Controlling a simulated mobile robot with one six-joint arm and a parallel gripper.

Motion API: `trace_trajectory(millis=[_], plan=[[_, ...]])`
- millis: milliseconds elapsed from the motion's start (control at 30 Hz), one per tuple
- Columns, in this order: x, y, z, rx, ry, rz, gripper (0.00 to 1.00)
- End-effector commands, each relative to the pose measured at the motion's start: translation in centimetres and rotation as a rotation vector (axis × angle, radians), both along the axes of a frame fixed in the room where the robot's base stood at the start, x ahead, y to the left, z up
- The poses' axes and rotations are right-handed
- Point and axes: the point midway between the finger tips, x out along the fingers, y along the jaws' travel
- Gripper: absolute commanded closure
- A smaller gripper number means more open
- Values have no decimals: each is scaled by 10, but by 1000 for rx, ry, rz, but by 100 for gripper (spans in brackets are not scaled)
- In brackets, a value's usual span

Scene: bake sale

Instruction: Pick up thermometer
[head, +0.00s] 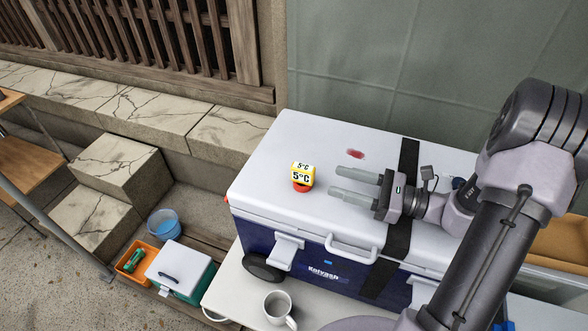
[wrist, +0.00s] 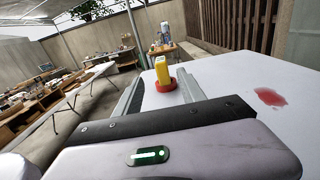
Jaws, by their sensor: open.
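The thermometer (head: 302,174) is a small yellow block with a white face reading 5°C and a red round base. It stands upright on the white lid of the cooler (head: 270,160). In the head view my gripper (head: 345,181) is open just to its right, with its fingers pointing left toward it and a gap between. In the wrist view the thermometer (wrist: 162,72) shows beyond the gripper body, near the fingers (wrist: 160,88). Nothing is held. The wrist view hides part of the fingers behind the gripper body.
A red stain (head: 356,154) marks the lid behind my fingers. A black strap (head: 408,165) crosses the cooler. A white mug (head: 279,308) stands on the table in front. A blue bucket (head: 163,224) and a small white-lidded cooler (head: 180,265) sit lower left. The lid around the thermometer is clear.

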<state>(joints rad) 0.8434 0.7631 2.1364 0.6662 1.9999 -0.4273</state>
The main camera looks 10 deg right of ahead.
Motion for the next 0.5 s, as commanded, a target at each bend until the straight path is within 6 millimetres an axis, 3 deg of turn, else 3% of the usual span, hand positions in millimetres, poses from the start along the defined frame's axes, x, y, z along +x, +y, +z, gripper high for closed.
trace_trajectory(millis=[100,200,500], plan=[[19,32,-2,-1,0,8,53],[32,51,-2,-2,1,6,53],[62,89,1,-3,-1,8,53]])
